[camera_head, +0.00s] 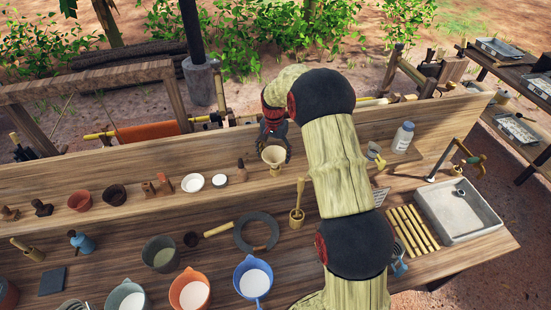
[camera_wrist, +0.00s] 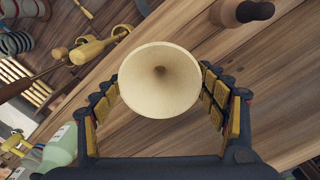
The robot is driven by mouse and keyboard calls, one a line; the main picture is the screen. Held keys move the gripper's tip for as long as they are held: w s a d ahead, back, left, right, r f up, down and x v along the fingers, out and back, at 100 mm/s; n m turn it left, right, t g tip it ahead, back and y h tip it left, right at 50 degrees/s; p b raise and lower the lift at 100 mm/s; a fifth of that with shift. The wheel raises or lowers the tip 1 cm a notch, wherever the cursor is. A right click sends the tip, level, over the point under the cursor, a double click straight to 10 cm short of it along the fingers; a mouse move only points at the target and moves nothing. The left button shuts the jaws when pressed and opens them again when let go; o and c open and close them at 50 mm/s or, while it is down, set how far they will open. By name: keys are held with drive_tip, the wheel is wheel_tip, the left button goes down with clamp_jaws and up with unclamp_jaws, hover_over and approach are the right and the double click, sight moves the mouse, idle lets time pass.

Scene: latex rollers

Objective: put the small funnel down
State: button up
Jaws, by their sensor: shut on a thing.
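The small funnel (camera_head: 273,157) is cream coloured with a wide round mouth. My gripper (camera_head: 274,146) is shut on it, and it sits at the upper shelf of the wooden bench (camera_head: 330,156). In the wrist view the funnel (camera_wrist: 160,80) has its mouth facing the camera, with a dark hole at its centre. The fingers of my gripper (camera_wrist: 160,95) lie on both sides of it. Its lower end is hidden, so I cannot tell whether it touches the shelf.
White lids (camera_head: 192,183) and a brown stopper (camera_head: 241,171) stand left of the funnel on the shelf. A grey sink (camera_head: 458,212) is at right.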

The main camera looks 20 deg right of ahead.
sight(275, 160)
drive_tip(key=shift+d+f, duration=0.3)
drive_tip(key=shift+f, duration=0.05)
drive_tip(key=f, duration=0.1)
drive_tip(key=f+p, duration=0.1)
drive_tip(key=f, duration=0.1)
drive_tip(key=shift+w+d+f+p, duration=0.1)
drive_tip(key=shift+w+p, duration=0.1)
drive_tip(key=shift+p, duration=0.1)
drive_tip(key=shift+s, duration=0.1)
drive_tip(key=shift+f, duration=0.15)
drive_tip(key=o, duration=1.3)
drive_tip(key=shift+c, duration=0.2)
